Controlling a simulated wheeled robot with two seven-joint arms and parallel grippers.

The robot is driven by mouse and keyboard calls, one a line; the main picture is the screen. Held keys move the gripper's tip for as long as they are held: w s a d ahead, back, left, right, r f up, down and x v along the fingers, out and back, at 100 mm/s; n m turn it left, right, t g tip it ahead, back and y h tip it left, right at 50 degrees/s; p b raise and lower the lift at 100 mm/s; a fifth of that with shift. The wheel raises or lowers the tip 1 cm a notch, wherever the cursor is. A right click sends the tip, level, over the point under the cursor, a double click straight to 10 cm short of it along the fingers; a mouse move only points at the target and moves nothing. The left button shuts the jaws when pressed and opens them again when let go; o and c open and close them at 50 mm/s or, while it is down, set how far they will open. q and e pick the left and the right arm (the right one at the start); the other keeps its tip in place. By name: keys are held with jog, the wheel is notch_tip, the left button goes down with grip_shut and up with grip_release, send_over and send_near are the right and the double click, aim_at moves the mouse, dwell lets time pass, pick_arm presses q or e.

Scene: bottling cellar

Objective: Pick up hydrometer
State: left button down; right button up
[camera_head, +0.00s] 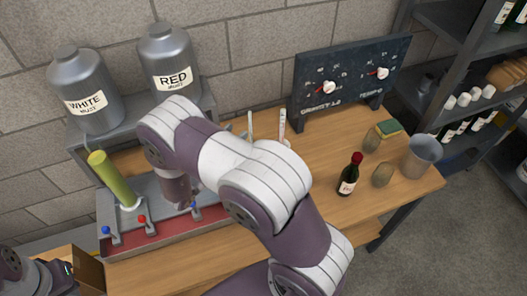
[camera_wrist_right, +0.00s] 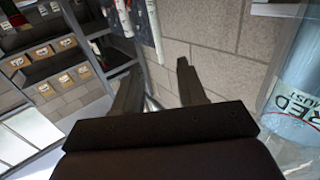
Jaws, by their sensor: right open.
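Two thin upright pale stems stand at the back of the bench in the head view, one white (camera_head: 250,125) and one with red marks (camera_head: 282,124). Either could be the hydrometer; I cannot tell which, and my right arm hides their lower parts. In the right wrist view a white and red tube (camera_wrist_right: 124,18) shows at the top, beyond the fingers. My right gripper (camera_wrist_right: 158,70) is open, with nothing between its fingers; in the head view my arm hides it. Part of my left arm shows at the lower left, without a clear gripper.
Steel WHITE (camera_head: 84,92) and RED (camera_head: 170,62) tanks stand behind the tap bench with a yellow-green cylinder (camera_head: 112,178). A dial board (camera_head: 345,80) stands at the back. A dark bottle (camera_head: 349,174) and metal cup (camera_head: 421,156) stand right. Bare wood lies front right.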

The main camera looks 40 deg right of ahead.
aim_at(249, 115)
jog(key=d, duration=0.1)
jog(key=d+r+p, duration=0.1)
jog(key=w+d+p, duration=0.1)
jog(key=shift+r, duration=0.2)
jog(key=p+x, duration=0.2)
jog(key=x, duration=0.4)
jog(key=shift+d+f+p, duration=0.35)
jog(key=shift+f, duration=0.05)
pick_arm(q)
jog(key=r, duration=0.1)
jog(key=a+r, duration=0.1)
jog(key=r, duration=0.3)
jog(key=shift+s+a+r, duration=0.1)
jog(key=shift+s+a, duration=0.05)
jog(key=shift+a, duration=0.15)
pick_arm(e)
jog(key=shift+w+d, duration=0.1)
grip_shut()
